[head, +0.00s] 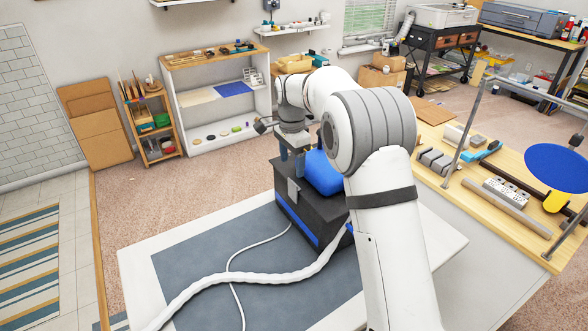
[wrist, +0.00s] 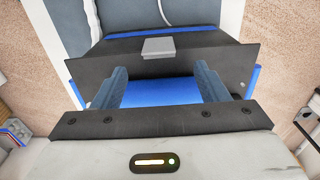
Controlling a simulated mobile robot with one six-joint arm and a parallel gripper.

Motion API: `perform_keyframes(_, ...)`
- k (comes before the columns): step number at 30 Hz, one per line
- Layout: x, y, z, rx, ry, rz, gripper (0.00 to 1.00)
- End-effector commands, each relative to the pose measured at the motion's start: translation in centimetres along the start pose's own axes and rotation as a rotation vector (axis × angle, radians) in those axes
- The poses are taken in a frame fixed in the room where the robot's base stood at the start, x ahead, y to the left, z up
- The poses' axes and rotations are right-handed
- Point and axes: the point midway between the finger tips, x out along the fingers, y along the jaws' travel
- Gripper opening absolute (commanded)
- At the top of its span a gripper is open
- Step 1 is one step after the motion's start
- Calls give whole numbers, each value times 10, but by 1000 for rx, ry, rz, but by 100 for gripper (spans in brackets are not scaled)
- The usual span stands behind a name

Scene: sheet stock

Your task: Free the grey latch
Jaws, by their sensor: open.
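The grey latch (head: 293,191) is a small plate on the front of a dark box (head: 312,212) with a blue stripe along its lower edge. In the wrist view the latch (wrist: 158,47) shows as a light grey block near the edge of the box's dark panel (wrist: 105,60). My gripper (head: 292,162) is above the front part of the box, fingers pointing down. In the wrist view my gripper (wrist: 160,72) is open, with its fingers wide apart and nothing held. The latch lies beyond the fingertips, roughly centred between them; whether anything touches it I cannot tell.
A rounded blue part (head: 322,172) sits on top of the box. A thick white hose (head: 240,281) and a thin white cable cross the grey mat (head: 200,262) on the white table. A wooden workbench (head: 520,170) with tools stands at right.

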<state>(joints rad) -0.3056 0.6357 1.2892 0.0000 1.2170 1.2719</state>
Motion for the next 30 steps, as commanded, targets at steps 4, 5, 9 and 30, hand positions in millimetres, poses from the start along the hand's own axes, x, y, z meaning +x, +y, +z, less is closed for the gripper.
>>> perform_keyframes(4,25,2,-2,2,-1,4,67)
perform_keyframes(5,30,2,-2,2,-1,4,67)
perform_keyframes(9,49,2,-3,3,-1,2,67)
perform_keyframes(30,64,2,-5,6,0,0,47)
